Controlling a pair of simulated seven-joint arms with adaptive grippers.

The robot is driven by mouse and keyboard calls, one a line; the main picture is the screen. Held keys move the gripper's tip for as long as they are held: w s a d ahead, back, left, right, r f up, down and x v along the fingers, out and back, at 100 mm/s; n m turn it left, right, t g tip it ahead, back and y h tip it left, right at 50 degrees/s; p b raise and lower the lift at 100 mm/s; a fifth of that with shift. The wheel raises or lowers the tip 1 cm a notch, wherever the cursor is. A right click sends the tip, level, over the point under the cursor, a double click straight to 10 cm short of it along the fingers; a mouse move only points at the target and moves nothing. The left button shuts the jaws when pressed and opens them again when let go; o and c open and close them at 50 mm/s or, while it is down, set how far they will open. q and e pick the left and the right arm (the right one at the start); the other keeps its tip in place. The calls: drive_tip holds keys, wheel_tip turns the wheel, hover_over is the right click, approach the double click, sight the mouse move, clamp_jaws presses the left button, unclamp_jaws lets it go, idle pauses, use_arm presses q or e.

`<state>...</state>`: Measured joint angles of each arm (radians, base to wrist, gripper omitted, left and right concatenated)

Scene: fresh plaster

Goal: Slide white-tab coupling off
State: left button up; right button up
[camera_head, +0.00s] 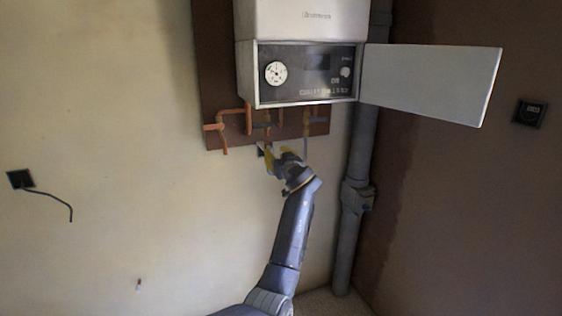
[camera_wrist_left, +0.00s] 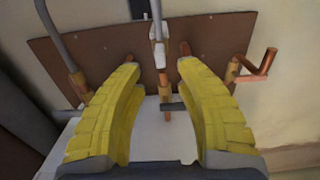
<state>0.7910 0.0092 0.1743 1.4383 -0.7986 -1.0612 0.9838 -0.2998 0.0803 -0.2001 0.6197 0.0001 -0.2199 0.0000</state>
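In the left wrist view a white and grey coupling (camera_wrist_left: 157,32) sits on the middle pipe, near the top of the picture; I take it for the white-tab coupling. A copper pipe (camera_wrist_left: 164,88) runs on from it down the picture. My left gripper (camera_wrist_left: 160,66) is open, its yellow fingers on either side of this pipe with visible gaps. In the head view my left gripper (camera_head: 277,157) is below the boiler, under the middle copper pipe (camera_head: 267,119). There the coupling is too small and hidden to make out. My right gripper is not in view.
The boiler (camera_head: 299,73) hangs above, its flap (camera_head: 430,82) open to the right. Copper pipes with an elbow (camera_head: 216,127) and another pipe (camera_head: 306,122) flank the middle one on a brown board (camera_head: 222,60). A thick grey pipe (camera_head: 360,150) stands to the right.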

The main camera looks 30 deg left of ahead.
use_arm(q)
drive_tip(key=v, duration=0.6)
idle(0.5)
